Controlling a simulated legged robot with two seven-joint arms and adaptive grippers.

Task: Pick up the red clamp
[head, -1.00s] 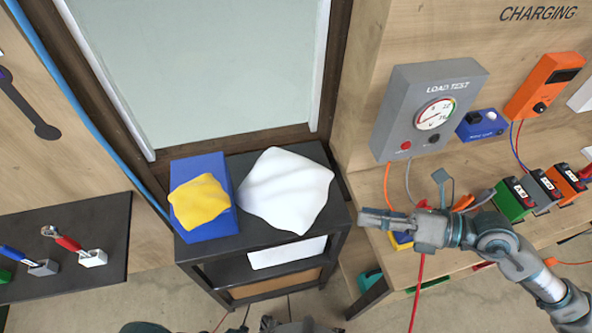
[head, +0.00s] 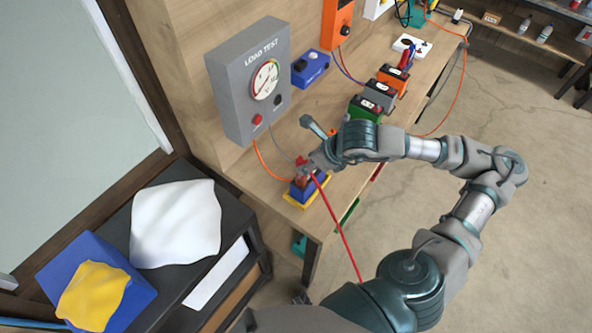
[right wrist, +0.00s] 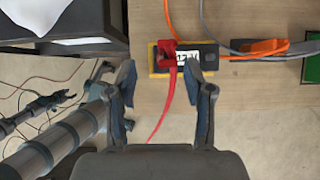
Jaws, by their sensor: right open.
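The red clamp (right wrist: 168,54) sits on top of a dark battery (right wrist: 208,55) in the right wrist view, with a red cable running from it towards me. In the head view the clamp (head: 302,163) is partly hidden by my right gripper (head: 308,172), and the battery (head: 314,189) shows blue on a yellow base. In the right wrist view my right gripper (right wrist: 162,74) is open. Its two fingertips lie on either side of the red cable, and the clamp shows between and just beyond them. I cannot tell whether they touch it.
The grey load tester (head: 248,85) stands behind the battery. Green (head: 365,108), grey and orange batteries stand farther along the wooden bench (head: 238,160). An orange clamp (right wrist: 262,46) lies right of the battery. A black cart (head: 238,215) with white and yellow cloths stands left.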

